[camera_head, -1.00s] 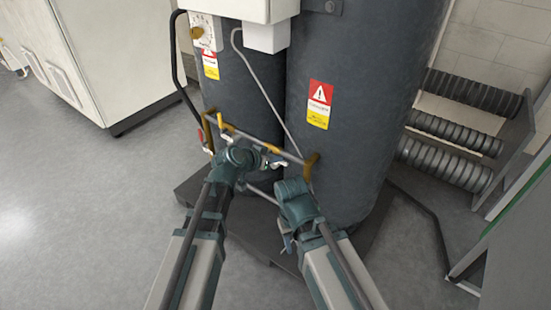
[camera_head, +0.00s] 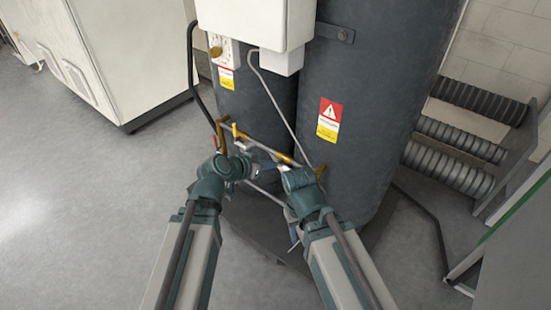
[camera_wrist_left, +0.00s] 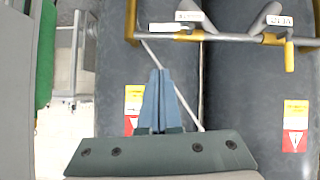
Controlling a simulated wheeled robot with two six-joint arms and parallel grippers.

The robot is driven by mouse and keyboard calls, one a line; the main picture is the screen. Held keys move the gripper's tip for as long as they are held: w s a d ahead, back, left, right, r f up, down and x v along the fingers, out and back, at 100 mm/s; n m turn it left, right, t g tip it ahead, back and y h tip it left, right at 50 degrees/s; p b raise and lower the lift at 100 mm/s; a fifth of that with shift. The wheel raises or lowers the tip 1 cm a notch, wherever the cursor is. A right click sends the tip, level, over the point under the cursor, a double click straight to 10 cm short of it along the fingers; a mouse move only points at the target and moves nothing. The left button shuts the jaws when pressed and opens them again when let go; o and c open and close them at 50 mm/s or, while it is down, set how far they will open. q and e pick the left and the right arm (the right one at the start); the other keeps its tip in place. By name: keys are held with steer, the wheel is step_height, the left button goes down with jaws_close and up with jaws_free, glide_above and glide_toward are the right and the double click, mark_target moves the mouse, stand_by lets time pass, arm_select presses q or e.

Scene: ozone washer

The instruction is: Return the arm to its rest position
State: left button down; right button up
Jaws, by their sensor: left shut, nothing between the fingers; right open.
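My left arm (camera_head: 192,255) comes in from the lower left, its wrist bent to the right in front of the two dark tanks. My left gripper (camera_head: 262,171) is small and partly hidden there by the wrist. In the left wrist view my left gripper (camera_wrist_left: 160,98) has its blue fingers together and empty, with tank surface and pipework beyond. My right arm (camera_head: 345,262) comes in from the lower right, its wrist close to the right tank. My right gripper (camera_head: 293,232) points downward, mostly hidden behind its arm; its fingers are not clear.
The left tank (camera_head: 255,105) and right tank (camera_head: 375,85) stand on a dark base (camera_head: 265,235). Yellow-ended pipework (camera_head: 275,150) crosses close to my wrists. A white box (camera_head: 255,22) hangs above. A cabinet (camera_head: 120,55) stands at the left; open floor (camera_head: 80,220) lies before it.

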arm_select(q)
steer(key=s+a+r+n+g+y+p, duration=0.1)
steer(key=s+r+g+y+p, duration=0.3)
steer(key=s+p, duration=0.4)
steer(key=s+a+r+n+g+y+p, duration=0.1)
steer(key=s+r+g+y+p, duration=0.3)
steer(key=s+p, duration=0.5)
step_height(320, 180, up, 2)
steer(key=g+p, duration=0.1)
steer(key=p, duration=0.2)
steer(key=shift+r+n+y, duration=0.15)
steer(key=shift+n+y, duration=0.15)
steer(key=shift+n, duration=0.1)
